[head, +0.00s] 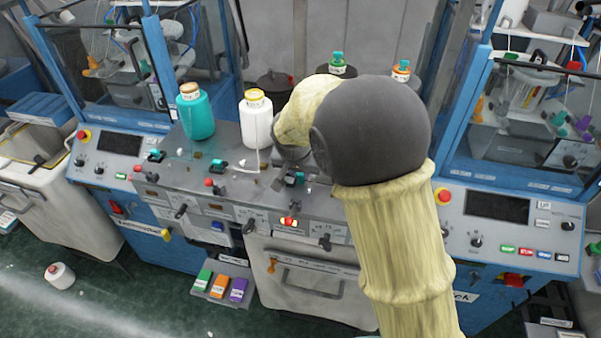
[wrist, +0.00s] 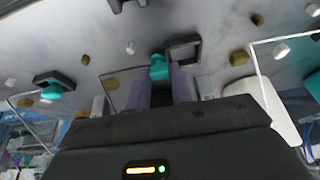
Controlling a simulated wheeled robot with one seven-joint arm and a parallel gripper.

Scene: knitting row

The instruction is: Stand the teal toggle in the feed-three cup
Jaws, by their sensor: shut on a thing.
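In the wrist view my gripper (wrist: 160,80) has its two purple-grey fingers closed on a teal toggle (wrist: 160,67). The toggle's top shows between the fingertips; its lower part is hidden. A dark square cup (wrist: 184,49) stands on the grey panel, close beside the toggle's top and slightly right; it looks empty. I cannot read a label naming it feed three, nor tell whether it touches the toggle. Another dark cup (wrist: 54,80) at left has a teal piece (wrist: 51,91) in it. In the head view my arm hides most of the gripper and the held toggle.
On the panel in the head view stand a teal bottle (head: 195,115) and a white bottle (head: 256,122), left of my arm. Dark cups with teal pieces (head: 157,156) (head: 219,165) and several red-topped knobs line the panel. Blue-framed machines (head: 100,70) flank it.

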